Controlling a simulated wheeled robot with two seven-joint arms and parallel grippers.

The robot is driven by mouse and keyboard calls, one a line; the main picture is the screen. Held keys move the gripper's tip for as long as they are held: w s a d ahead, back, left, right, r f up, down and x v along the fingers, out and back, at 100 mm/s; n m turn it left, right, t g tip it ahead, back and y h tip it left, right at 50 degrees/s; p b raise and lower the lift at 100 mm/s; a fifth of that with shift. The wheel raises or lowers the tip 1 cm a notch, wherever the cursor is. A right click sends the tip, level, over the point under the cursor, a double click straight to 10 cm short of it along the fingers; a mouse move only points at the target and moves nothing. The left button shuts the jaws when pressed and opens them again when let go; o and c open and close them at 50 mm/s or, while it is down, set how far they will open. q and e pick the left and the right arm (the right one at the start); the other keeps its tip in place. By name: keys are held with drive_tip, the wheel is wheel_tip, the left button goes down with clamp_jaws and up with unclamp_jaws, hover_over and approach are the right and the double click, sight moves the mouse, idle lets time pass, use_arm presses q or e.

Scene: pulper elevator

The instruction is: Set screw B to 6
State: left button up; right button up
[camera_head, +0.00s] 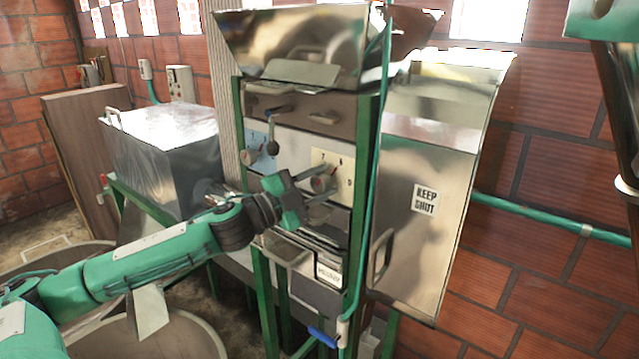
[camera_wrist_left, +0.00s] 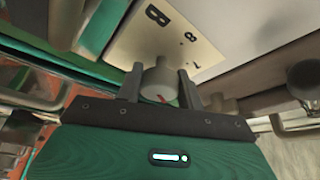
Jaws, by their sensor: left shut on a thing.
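Screw B is a round grey metal knob (camera_wrist_left: 160,80) on a cream plate (camera_wrist_left: 165,35) marked "B", "8" and another digit partly cut off. A small red mark shows on the knob, but I cannot tell which number it points to. My left gripper (camera_wrist_left: 161,88) has one finger on each side of the knob and is shut on it. In the head view, the cream plate (camera_head: 331,160) is on the machine's front, and my left gripper (camera_head: 318,190) reaches it from the left, partly hiding the knob. My right gripper is not in view.
A blue plate (camera_head: 256,136) with another knob (camera_head: 272,148) is left of the cream plate. A steel panel (camera_head: 425,245) reading "KEEP SHUT" stands to the right. A green post (camera_head: 366,200) runs close to the right of the dial. A steel box (camera_head: 165,150) stands left.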

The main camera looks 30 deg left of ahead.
sight(315, 188)
use_arm(q)
drive_tip(key=o, duration=1)
drive_tip(key=shift+s+a+f+b, duration=0.35)
drive_tip(key=shift+s+b, duration=0.15)
drive_tip(key=shift+b, duration=0.1)
drive_tip(key=shift+b+v, duration=0.65)
drive_tip(key=shift+v, duration=0.2)
drive_tip(key=shift+b+v, duration=0.55)
drive_tip(key=shift+v, duration=4.9)
drive_tip(key=shift+r, duration=0.15)
